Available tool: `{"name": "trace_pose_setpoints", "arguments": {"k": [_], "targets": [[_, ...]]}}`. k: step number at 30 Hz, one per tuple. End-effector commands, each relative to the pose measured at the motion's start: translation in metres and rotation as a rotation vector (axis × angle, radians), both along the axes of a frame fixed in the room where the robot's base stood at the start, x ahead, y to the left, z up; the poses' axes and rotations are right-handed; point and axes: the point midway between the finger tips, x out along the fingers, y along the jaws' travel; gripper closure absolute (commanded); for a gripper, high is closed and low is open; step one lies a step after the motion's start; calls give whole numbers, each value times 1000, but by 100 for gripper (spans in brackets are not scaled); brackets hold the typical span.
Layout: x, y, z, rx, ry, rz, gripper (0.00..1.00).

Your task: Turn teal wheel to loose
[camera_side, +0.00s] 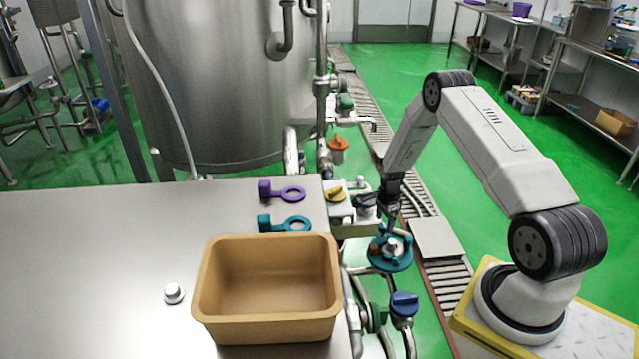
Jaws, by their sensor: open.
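The teal wheel (390,254) is mounted on the pipework just right of the steel table, with a pale metal hub at its middle. My gripper (391,226) points down over the wheel, with its tips close to the wheel's far side. It is open. From this view I cannot tell whether the fingers touch the wheel. No mark showing loose or tight can be read on the wheel.
A tan bin (268,331) stands on the steel table (90,260), near a purple ring tool (282,191), a teal ring tool (285,223) and a small silver knob (174,293). A blue valve handle (405,304), a yellow one (336,195) and an orange one (339,143) are close to the wheel.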

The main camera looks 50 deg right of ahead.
Motion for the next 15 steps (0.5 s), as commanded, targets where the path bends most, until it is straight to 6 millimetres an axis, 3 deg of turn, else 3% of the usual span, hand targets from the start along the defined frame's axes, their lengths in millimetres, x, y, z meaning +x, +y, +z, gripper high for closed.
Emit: {"name": "trace_pose_setpoints", "arguments": {"k": [6, 15], "targets": [[0, 0, -13, 0, 1, 0, 16], [0, 0, -15, 0, -1, 0, 16]]}}
